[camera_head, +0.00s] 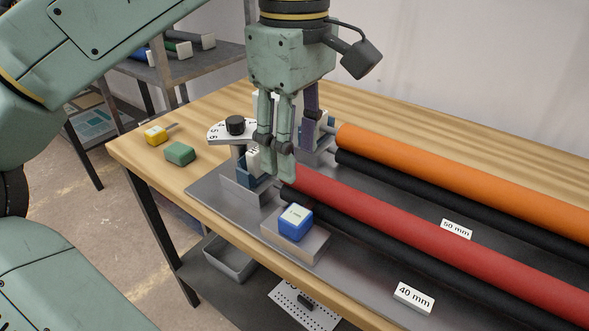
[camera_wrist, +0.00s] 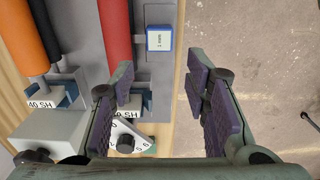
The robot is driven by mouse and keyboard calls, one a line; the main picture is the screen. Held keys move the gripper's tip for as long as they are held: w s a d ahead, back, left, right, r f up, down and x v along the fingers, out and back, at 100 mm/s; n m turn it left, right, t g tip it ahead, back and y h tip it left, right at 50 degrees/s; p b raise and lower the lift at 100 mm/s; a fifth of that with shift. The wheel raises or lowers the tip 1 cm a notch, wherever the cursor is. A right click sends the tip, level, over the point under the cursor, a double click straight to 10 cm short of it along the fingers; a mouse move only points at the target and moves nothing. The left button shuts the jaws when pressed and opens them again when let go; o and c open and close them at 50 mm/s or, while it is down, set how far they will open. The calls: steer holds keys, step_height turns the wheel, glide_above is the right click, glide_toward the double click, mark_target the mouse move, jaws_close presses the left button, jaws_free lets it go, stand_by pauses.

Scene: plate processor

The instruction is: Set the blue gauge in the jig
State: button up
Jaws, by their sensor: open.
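The blue gauge (camera_head: 296,222) is a small block with a white labelled top. It sits on a light grey block (camera_head: 308,245), which looks like the jig, at the front edge of the grey plate. I cannot tell how deep it is seated. In the wrist view the blue gauge (camera_wrist: 160,40) lies beyond the fingertips, apart from them. My gripper (camera_head: 278,160) points down above the roller ends, behind and left of the gauge. Its purple-padded fingers (camera_wrist: 162,88) are spread with nothing between them.
A red roller (camera_head: 400,229) and an orange roller (camera_head: 450,178) run right. A numbered dial (camera_head: 224,131) stands by my gripper. A green block (camera_head: 180,153) and a yellow block (camera_head: 155,135) lie on the wooden table. A grey bin (camera_head: 230,262) is below.

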steer(key=shift+r, duration=0.65)
steer(key=shift+w, duration=0.1)
